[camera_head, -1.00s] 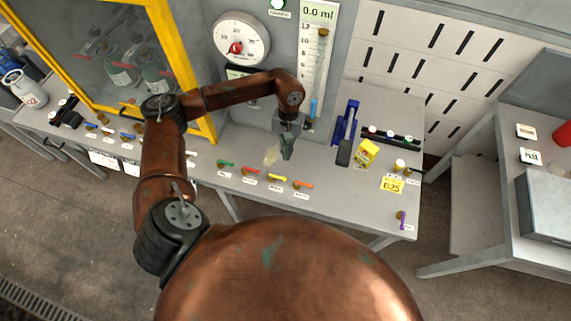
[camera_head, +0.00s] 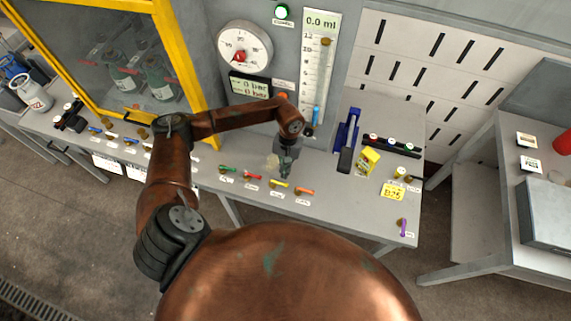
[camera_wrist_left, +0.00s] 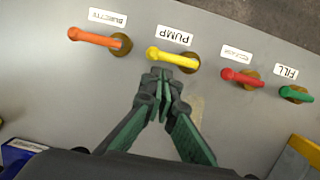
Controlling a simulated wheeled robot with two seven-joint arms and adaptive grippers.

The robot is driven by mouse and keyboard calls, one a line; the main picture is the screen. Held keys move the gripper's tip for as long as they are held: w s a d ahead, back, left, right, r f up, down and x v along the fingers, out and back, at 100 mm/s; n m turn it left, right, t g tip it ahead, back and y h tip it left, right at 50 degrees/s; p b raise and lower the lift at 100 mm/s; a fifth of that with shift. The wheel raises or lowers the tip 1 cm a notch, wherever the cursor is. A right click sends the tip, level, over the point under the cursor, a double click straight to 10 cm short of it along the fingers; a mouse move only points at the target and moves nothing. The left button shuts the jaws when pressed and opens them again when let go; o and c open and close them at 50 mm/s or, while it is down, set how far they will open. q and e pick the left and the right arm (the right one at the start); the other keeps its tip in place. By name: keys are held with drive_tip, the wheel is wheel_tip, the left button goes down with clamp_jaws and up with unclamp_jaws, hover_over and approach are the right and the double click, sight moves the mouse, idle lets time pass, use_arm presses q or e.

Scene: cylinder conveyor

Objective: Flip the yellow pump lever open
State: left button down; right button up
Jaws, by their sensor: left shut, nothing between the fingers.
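The yellow pump lever (camera_head: 279,184) is in the row of coloured levers along the bench's front edge. In the left wrist view the yellow lever (camera_wrist_left: 172,58) lies sideways from its brass pivot, beside a label reading PUMP (camera_wrist_left: 174,36). My left gripper (camera_head: 285,172) is shut and empty, just behind the yellow lever in the head view. In the left wrist view its closed dark green fingertips (camera_wrist_left: 160,82) are close to the lever's handle; I cannot tell whether they touch. My right gripper is in neither view.
An orange lever (camera_wrist_left: 95,38) and a red lever (camera_wrist_left: 237,75) flank the yellow one; a green lever (camera_wrist_left: 294,93) is beyond the red. A blue-handled device (camera_head: 346,147) and a yellow box (camera_head: 369,160) stand to the right. A yellow-framed cabinet (camera_head: 188,70) stands at left.

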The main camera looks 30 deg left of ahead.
use_arm(q)
drive_tip(key=shift+x, duration=0.85)
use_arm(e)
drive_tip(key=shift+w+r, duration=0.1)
use_arm(q)
drive_tip(key=shift+s+d+m+b, duration=0.15)
drive_tip(key=shift+m+b, duration=0.15)
drive_tip(key=shift+b, duration=0.25)
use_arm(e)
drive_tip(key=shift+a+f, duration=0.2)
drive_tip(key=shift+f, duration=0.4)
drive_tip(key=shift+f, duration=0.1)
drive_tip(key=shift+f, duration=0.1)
